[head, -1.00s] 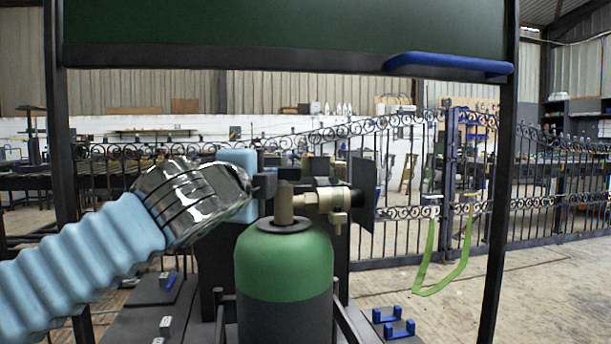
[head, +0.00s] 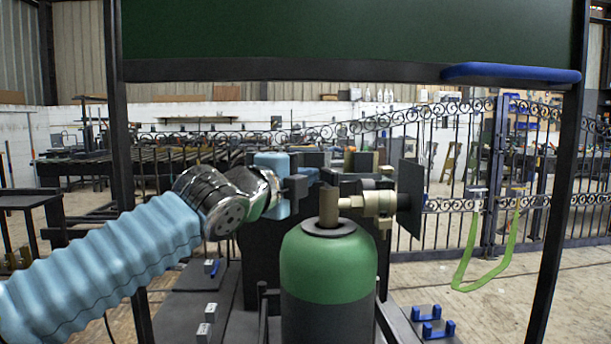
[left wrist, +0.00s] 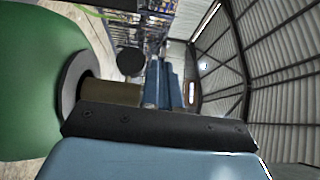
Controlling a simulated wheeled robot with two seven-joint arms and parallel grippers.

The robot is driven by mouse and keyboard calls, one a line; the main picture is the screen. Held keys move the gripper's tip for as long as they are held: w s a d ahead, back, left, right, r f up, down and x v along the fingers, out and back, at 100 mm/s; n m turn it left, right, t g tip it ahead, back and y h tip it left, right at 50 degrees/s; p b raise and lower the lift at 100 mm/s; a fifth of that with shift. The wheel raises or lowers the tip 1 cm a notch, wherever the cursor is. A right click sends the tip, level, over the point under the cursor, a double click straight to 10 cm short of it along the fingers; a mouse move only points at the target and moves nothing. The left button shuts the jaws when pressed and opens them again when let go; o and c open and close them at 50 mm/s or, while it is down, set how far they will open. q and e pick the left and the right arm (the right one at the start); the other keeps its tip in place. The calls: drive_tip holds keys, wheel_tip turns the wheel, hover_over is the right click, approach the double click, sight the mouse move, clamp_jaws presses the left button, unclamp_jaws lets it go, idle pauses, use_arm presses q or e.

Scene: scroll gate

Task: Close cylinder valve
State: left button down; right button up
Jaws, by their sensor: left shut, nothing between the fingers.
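The gas cylinder (head: 328,270), green on top and dark grey below, stands upright in front of me. Its brass valve (head: 329,208) rises from the neck collar, with a pale brass fitting (head: 372,203) extending right to a dark plate (head: 411,198). My left gripper (head: 300,188), dark-fingered with a light-blue body, is shut and empty just left of the valve, with a small gap visible in the head view. In the left wrist view, the dark finger (left wrist: 160,125) partly covers the brass valve (left wrist: 110,93) beside the green cylinder (left wrist: 35,85). My right gripper is not in view.
A dark frame with a green panel (head: 340,35) and blue handle (head: 510,75) spans overhead. Its posts stand left and right. Blue brackets (head: 432,321) lie right of the cylinder; small blocks lie left. A scrollwork gate (head: 480,160) with a green strap stands behind.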

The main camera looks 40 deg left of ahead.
use_arm(q)
drive_tip(key=shift+w+a, duration=0.1)
drive_tip(key=shift+w, duration=0.3)
idle(0.6)
